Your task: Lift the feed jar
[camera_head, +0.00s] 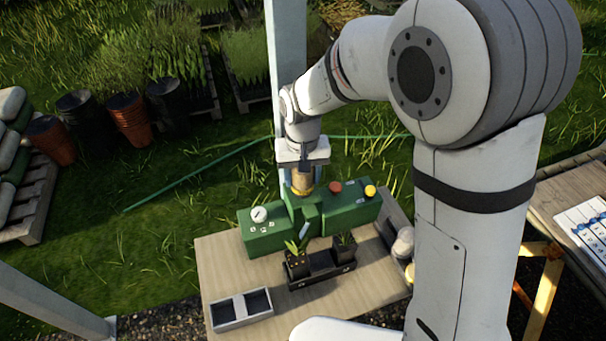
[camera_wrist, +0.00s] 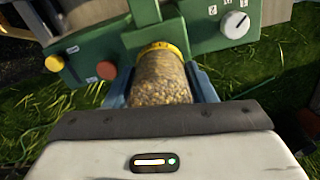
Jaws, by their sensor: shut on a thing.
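The feed jar (camera_wrist: 162,80) is a clear jar full of brown grainy feed with a yellow ring. It shows in the wrist view, upper middle, between the blue fingers of my gripper (camera_wrist: 162,92), which is shut on it. In the head view the jar (camera_head: 302,182) is small and hangs under my gripper (camera_head: 302,172), at the top of the green machine (camera_head: 265,235). The yellow ring is at the machine's green part. I cannot tell whether the jar touches the machine or is just clear of it.
The machine has a white dial (camera_head: 259,214), a red button (camera_head: 335,187) and a yellow button (camera_head: 370,191). A black tray (camera_head: 320,273) with potted seedlings stands in front of it on the wooden table (camera_head: 220,271). A grey two-compartment tray (camera_head: 241,310) is at the front left.

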